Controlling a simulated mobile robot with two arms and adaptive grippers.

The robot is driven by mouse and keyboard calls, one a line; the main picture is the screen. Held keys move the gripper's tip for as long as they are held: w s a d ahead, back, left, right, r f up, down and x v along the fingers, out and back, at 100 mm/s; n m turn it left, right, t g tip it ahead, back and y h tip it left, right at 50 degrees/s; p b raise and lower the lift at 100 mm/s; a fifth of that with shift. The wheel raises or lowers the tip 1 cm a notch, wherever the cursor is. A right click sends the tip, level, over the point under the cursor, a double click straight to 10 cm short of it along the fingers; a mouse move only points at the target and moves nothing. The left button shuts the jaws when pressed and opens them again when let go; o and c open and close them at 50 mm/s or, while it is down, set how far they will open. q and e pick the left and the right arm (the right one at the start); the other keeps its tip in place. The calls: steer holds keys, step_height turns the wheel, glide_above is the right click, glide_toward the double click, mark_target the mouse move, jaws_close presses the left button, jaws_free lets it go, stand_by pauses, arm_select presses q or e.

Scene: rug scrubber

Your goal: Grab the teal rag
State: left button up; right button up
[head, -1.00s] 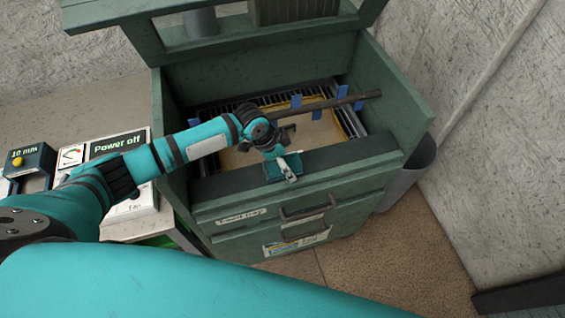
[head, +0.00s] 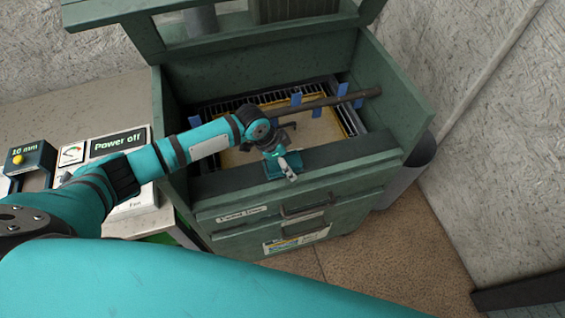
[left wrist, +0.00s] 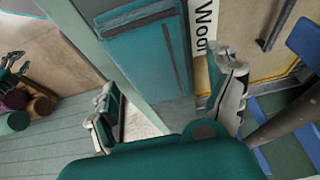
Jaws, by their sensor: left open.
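My left gripper (head: 284,166) is over the front edge of the green cabinet (head: 345,160), pointing down. In the left wrist view its two grey-tipped fingers (left wrist: 168,100) are spread apart with nothing held between them. A flat teal piece with darker stripes, which looks like the teal rag (left wrist: 145,45), lies beyond the fingers in the upper middle of that view. It appears apart from the fingertips. In the head view the gripper and arm cover this spot, so I cannot tell rag from gripper there. My right gripper is not in view.
The open cabinet top holds a tray (head: 320,125) with blue tabs, and a dark rod (head: 335,101) crosses it. A control box marked "Power off" (head: 118,143) stands on the left. A grey bin (head: 410,170) stands at the right, with open floor in front.

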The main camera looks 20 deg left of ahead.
arm_select(q)
steer(key=c, duration=1.2)
steer(key=shift+f, duration=0.1)
steer(key=shift+c, duration=0.3)
steer(key=shift+s, duration=0.1)
